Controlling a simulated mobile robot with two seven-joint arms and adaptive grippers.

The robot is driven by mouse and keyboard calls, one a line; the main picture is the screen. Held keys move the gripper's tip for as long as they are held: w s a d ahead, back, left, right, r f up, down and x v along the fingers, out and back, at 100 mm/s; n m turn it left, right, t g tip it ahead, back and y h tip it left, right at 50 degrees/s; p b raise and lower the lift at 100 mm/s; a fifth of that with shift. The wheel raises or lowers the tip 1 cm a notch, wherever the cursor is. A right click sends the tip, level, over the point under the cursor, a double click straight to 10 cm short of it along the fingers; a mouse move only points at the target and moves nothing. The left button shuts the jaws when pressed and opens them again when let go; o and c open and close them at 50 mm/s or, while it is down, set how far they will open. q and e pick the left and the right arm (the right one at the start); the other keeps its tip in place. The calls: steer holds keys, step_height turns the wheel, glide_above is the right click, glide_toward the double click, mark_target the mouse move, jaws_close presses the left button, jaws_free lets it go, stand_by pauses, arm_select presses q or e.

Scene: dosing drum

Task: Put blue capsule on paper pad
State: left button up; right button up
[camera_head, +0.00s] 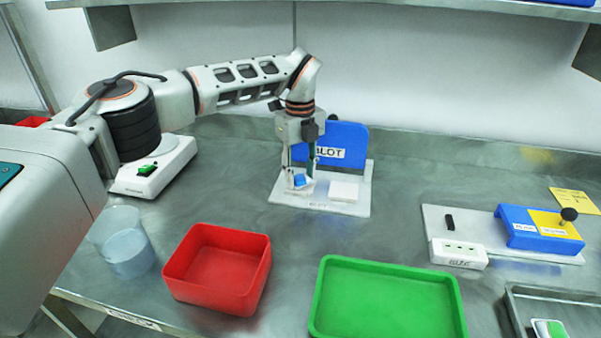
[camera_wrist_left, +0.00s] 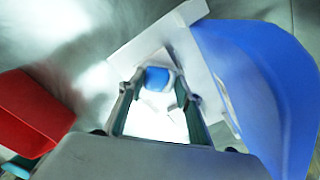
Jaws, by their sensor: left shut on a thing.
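The blue capsule (camera_head: 299,180) is low over the white BLOT station at the back middle. My left gripper (camera_head: 300,178) points down there and is shut on the capsule, which also shows between the fingertips in the left wrist view (camera_wrist_left: 157,77). A white square paper pad (camera_head: 343,191) lies on the right part of the station. Another white surface (camera_wrist_left: 160,122) shows bright under the capsule in the wrist view. Whether the capsule touches it, I cannot tell. My right gripper is not in view.
A blue upright panel marked BLOT (camera_head: 345,142) stands right behind the gripper. A red bin (camera_head: 218,268), a green tray (camera_head: 385,268) and a clear beaker (camera_head: 127,250) stand in front. A white-based device with blue block (camera_head: 520,232) is at right.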

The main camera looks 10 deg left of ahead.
mark_target(300, 177)
arm_select(q)
steer(key=o, duration=0.8)
step_height(300, 177, up, 12)
steer(key=shift+r+p, duration=0.15)
steer(key=shift+p, duration=0.3)
steer(key=shift+s, duration=0.1)
